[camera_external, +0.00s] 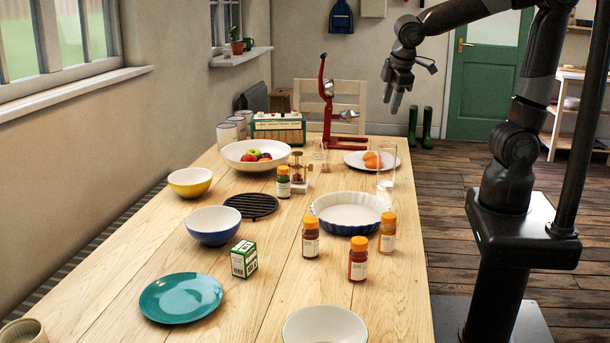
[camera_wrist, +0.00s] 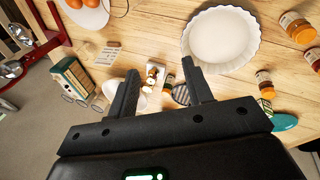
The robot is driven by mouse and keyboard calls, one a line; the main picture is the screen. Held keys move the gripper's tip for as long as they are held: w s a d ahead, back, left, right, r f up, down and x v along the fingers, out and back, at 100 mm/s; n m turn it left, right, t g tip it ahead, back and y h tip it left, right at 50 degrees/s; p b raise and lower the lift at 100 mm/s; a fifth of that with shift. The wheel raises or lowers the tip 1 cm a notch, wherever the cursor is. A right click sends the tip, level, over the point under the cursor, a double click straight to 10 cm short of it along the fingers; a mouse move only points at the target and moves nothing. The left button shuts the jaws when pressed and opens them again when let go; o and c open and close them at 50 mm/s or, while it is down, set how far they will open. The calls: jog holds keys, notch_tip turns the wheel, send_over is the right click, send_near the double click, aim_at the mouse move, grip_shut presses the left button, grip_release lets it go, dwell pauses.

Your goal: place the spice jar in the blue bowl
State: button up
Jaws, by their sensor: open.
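Three jars with orange lids and pale labels stand on the table in the external view: a left jar (camera_external: 310,238), a front jar (camera_external: 358,259) and a right jar (camera_external: 387,233). I cannot tell which is the spice jar. The blue bowl (camera_external: 213,226), blue outside and pale inside, is empty at the table's left; I cannot make it out in the wrist view. My gripper (camera_external: 392,99) is open and empty, high above the table's far right side. Its spread fingers also show in the wrist view (camera_wrist: 160,84).
A blue fluted dish (camera_external: 350,211) sits beside the jars. A green box (camera_external: 244,259) and teal plate (camera_external: 181,298) lie nearer. A tall glass (camera_external: 386,168), egg plate (camera_external: 352,161), red press (camera_external: 327,110) and fruit bowl (camera_external: 237,154) crowd the far end.

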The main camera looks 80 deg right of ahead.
jog(key=s+a+r+m+t+y, duration=0.2)
jog(key=s+a+m+t, duration=0.1)
jog(key=s, duration=0.7)
jog(key=shift+s+a+r+m+y, duration=0.3)
jog(key=shift+a+m+y, duration=0.15)
jog(key=shift+a, duration=0.25)
jog(key=shift+o, duration=0.2)
jog(key=shift+s+a+t, duration=0.15)
jog(key=shift+s+t, duration=0.05)
jog(key=shift+t, duration=0.1)
jog(key=shift+o, duration=1.2)
jog(key=shift+s+m, duration=0.1)
jog(key=shift+m, duration=0.15)
